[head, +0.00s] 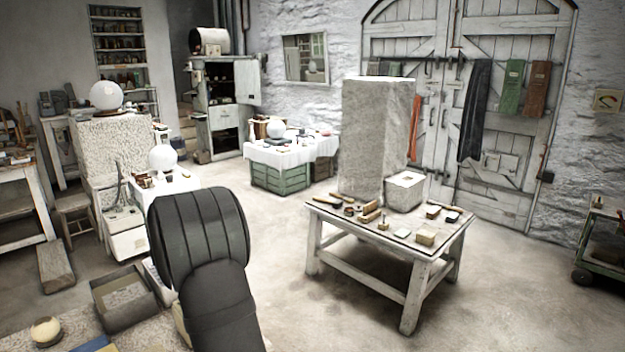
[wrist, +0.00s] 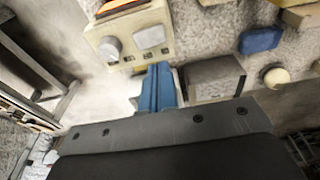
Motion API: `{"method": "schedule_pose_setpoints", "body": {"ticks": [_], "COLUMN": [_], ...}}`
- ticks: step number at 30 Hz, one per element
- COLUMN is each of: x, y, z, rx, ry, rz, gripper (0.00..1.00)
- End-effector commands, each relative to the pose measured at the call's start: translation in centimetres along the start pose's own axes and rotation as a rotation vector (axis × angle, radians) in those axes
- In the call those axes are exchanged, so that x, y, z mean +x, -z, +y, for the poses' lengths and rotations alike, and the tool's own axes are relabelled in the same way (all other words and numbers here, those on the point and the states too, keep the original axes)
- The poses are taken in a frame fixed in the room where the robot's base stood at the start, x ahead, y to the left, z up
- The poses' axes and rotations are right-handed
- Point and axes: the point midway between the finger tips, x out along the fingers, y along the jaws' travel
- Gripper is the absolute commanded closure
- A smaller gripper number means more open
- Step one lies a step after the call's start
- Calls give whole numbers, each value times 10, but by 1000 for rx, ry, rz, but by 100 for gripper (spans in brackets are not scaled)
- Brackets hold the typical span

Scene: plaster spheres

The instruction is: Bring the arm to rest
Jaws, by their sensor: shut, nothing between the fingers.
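My gripper (wrist: 158,72) shows in the wrist view as blue fingers pressed together, with nothing between them. It points over a beige box with knobs (wrist: 110,48) and a grey open-topped box (wrist: 214,80); I cannot tell how far above them it is. In the head view my black arm rises in front at the lower middle, and the gripper is hidden there.
A low worktable (head: 390,240) holds tools and stone blocks. An open box (head: 125,297) sits at lower left. The floor around the worktable is clear.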

Motion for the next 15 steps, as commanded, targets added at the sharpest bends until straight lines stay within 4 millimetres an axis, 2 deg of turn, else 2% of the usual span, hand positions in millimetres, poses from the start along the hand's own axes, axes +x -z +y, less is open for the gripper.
{"method": "schedule_pose_setpoints", "body": {"ticks": [5, 15], "x": [6, 52], "y": [-1, -8], "z": [0, 0], "rx": [0, 0], "ry": [0, 1], "rz": [-1, -2], "gripper": [100, 100]}}
